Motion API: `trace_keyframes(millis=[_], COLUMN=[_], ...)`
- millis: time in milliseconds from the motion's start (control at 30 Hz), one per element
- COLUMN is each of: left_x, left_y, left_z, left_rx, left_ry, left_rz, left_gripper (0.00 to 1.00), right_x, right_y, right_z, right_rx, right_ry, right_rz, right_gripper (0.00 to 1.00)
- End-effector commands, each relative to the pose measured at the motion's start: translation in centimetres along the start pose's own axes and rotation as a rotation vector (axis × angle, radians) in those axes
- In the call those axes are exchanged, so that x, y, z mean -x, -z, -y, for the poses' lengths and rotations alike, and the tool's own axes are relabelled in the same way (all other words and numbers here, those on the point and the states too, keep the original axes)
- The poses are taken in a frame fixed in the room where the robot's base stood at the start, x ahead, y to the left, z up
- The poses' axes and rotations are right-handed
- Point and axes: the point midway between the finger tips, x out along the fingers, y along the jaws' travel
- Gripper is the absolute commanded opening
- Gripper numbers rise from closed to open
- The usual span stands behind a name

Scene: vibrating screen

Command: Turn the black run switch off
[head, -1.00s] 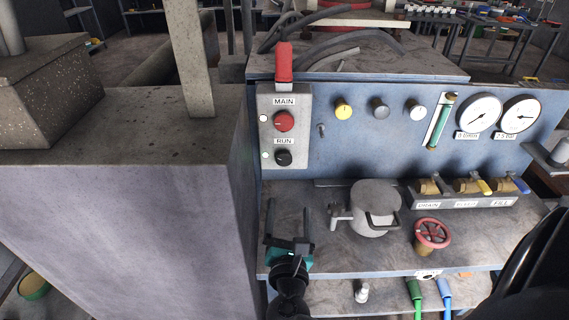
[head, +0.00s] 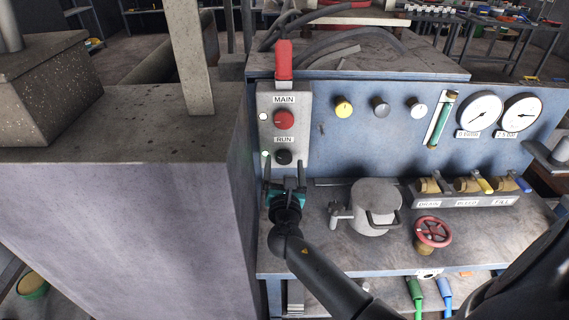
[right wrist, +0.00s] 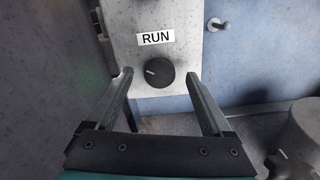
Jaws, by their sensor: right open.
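The black run switch (head: 283,157) is a round knob below the RUN label on the grey switch box (head: 302,130). A lit lamp (head: 265,154) sits to its left. In the right wrist view the knob (right wrist: 159,72) shows a pale pointer mark toward the upper left. My right gripper (head: 284,168) is open and empty, just below and in front of the knob. In the right wrist view its two fingers (right wrist: 158,82) stand either side of the knob, apart from it in the picture. My left gripper is not in view.
The red MAIN knob (head: 284,120) sits directly above the RUN label. A small hook (right wrist: 218,24) is on the blue panel to the right. A grey lidded pot (head: 375,208) and a red handwheel (head: 432,232) stand on the shelf to the right. A large grey block (head: 130,220) is close on the left.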

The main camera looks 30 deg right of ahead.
Motion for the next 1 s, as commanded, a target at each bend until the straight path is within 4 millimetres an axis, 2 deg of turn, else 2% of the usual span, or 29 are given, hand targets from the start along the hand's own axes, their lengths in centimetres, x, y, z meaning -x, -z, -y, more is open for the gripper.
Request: trace_keyframes(millis=[167, 467, 1000], left_x=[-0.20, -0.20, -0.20], left_y=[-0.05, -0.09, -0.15], left_z=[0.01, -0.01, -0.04], left_rx=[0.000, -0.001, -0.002], left_ry=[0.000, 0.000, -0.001], left_rz=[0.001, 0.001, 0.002], left_gripper=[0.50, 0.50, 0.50], right_x=[-1.27, -1.46, -1.42], right_y=[0.02, 0.00, 0.02], right_z=[0.01, 0.02, 0.02], right_rx=[-0.001, -0.001, -0.001], right_ry=[0.000, 0.000, 0.000], right_rz=[0.000, -0.001, -0.001], right_gripper=[0.85, 0.85, 0.27])
